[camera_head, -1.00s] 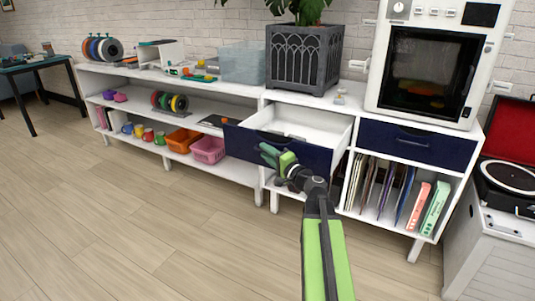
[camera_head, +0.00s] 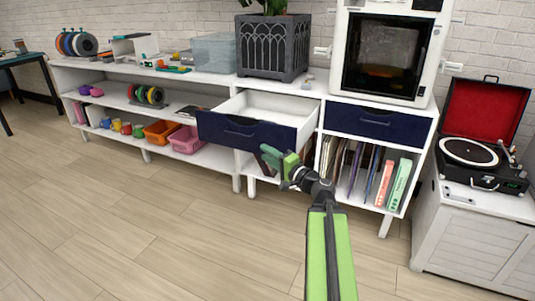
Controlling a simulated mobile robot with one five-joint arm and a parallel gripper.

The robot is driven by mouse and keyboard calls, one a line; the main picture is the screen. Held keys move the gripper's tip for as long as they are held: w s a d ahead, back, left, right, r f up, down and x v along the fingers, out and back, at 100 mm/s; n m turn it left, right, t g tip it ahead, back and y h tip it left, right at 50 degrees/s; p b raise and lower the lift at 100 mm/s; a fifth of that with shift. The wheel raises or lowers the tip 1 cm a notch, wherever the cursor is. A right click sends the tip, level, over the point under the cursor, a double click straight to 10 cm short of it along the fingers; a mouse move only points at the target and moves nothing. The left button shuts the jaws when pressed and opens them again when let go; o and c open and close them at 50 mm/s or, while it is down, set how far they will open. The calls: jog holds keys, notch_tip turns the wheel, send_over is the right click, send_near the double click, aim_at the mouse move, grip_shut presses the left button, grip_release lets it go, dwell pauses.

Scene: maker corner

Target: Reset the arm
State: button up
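My arm reaches forward from the bottom of the view, with green links. My gripper (camera_head: 272,158) is at its end, just in front of and below the open drawer (camera_head: 250,132). The drawer has a dark blue front and a white inside, and the part of its inside that shows looks empty. One green finger points to the left. I cannot make out the gap between the fingers, and I see nothing held. Whether the gripper touches the drawer front is unclear.
The long white shelf unit (camera_head: 200,80) runs along the wall. The open drawer sticks out into the room. A 3D printer (camera_head: 388,55) and a planter (camera_head: 272,45) stand on top. A record player (camera_head: 480,160) sits on a white cabinet (camera_head: 470,235) at right. The wooden floor in front is clear.

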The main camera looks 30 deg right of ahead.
jog(key=shift+w+a, duration=0.1)
jog(key=shift+a, duration=0.15)
